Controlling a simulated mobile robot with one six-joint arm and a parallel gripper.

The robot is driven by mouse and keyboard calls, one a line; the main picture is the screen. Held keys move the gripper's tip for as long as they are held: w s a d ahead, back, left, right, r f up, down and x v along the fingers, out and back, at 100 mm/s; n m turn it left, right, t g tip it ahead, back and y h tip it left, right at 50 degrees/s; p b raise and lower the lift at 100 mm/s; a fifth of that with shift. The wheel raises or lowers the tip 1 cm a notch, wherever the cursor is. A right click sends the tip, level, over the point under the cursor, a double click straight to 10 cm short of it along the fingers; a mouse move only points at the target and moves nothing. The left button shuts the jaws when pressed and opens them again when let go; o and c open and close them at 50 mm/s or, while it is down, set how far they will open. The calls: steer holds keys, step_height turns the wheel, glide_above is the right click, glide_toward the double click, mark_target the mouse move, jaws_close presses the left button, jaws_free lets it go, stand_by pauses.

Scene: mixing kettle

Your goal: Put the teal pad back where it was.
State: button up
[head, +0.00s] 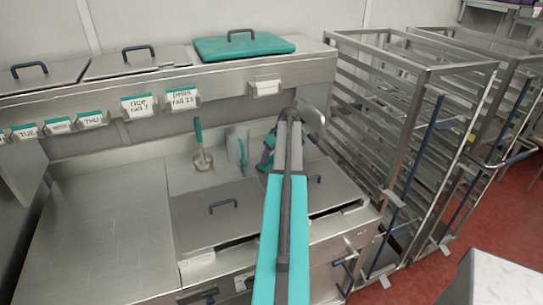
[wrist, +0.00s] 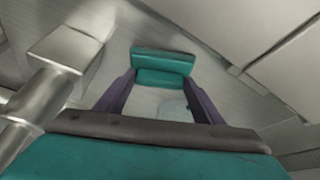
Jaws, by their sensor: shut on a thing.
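The teal pad (wrist: 163,62) shows in the wrist view as a small block with two teal faces, between the ends of my purple fingers. My gripper (wrist: 163,80) is shut on it. In the head view my gripper (head: 266,158) is above the back of the steel counter, below the shelf, partly hidden behind my teal arm. Only a little teal shows there at the fingers. I cannot tell whether the pad touches any surface.
A scoop (head: 202,158) and a grey-teal jug-like thing (head: 236,147) stand left of my gripper. Lidded wells (head: 218,208) lie in front. The shelf above carries label holders (head: 182,98) and a teal lid (head: 243,46). Steel racks (head: 400,130) stand right. The left counter (head: 105,225) is clear.

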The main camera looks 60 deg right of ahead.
steer(key=shift+f, duration=0.15)
steer(key=o, duration=1)
steer(key=shift+o, duration=0.2)
steer(key=b+v, duration=0.3)
steer(key=v, duration=0.9)
stand_by(0.5)
